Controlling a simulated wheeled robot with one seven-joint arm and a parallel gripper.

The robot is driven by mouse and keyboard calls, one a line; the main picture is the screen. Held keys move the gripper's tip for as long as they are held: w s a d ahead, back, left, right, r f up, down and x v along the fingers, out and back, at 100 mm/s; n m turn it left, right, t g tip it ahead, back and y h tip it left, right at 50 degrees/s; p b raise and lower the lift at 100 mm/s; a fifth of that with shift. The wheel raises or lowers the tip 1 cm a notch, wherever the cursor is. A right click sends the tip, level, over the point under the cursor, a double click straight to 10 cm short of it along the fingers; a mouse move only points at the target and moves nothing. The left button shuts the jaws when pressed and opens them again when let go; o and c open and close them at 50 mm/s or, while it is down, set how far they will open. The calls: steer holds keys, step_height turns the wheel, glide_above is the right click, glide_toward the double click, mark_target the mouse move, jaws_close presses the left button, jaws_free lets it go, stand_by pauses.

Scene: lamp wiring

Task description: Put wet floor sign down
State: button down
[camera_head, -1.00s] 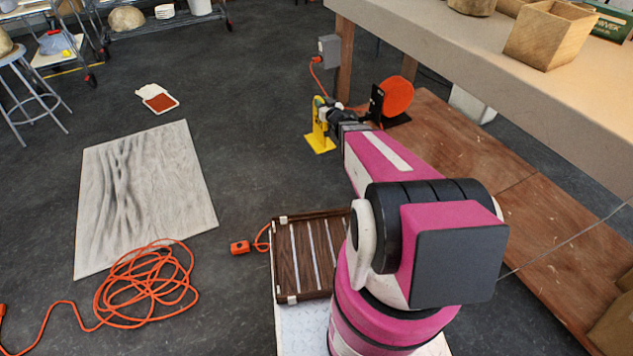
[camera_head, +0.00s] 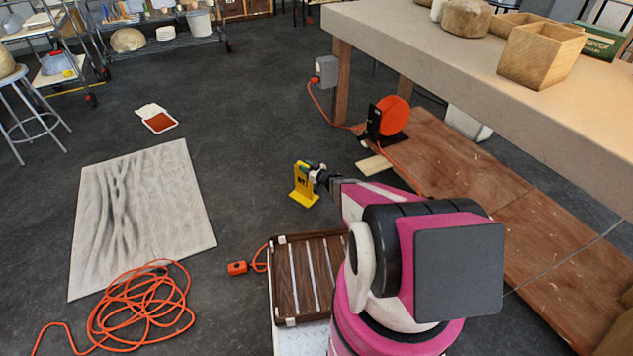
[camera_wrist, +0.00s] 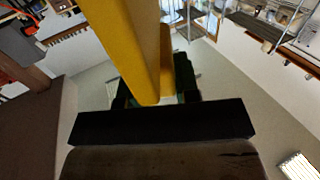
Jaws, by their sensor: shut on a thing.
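The yellow wet floor sign (camera_head: 303,187) is upright at the end of my arm, at or just above the dark floor. I cannot tell whether its base touches the floor. My gripper (camera_head: 316,174) is shut on the top part of the sign. In the wrist view the sign (camera_wrist: 128,45) fills the upper middle as a yellow slab between the dark fingers of my gripper (camera_wrist: 155,95). The fingertips are partly hidden by the sign.
An orange cord reel (camera_head: 392,115) stands right of the sign, near the workbench (camera_head: 440,60). A slatted wooden crate (camera_head: 308,275) is below, with an orange plug (camera_head: 237,268) beside it. A grey patterned board (camera_head: 142,215) and a coiled orange cord (camera_head: 140,305) lie left. Floor left of the sign is clear.

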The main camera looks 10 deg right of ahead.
steer(key=w+d+f, duration=0.6)
steer(key=f, duration=0.3)
steer(key=shift+w+d+f, duration=0.3)
steer(key=shift+d, duration=0.1)
steer(key=shift+f, duration=0.1)
steer(key=c, duration=0.8)
jaws_free()
steer(key=shift+f, duration=0.1)
steer(key=shift+c, duration=0.2)
steer(key=shift+s+r, duration=0.1)
steer(key=shift+r, duration=0.1)
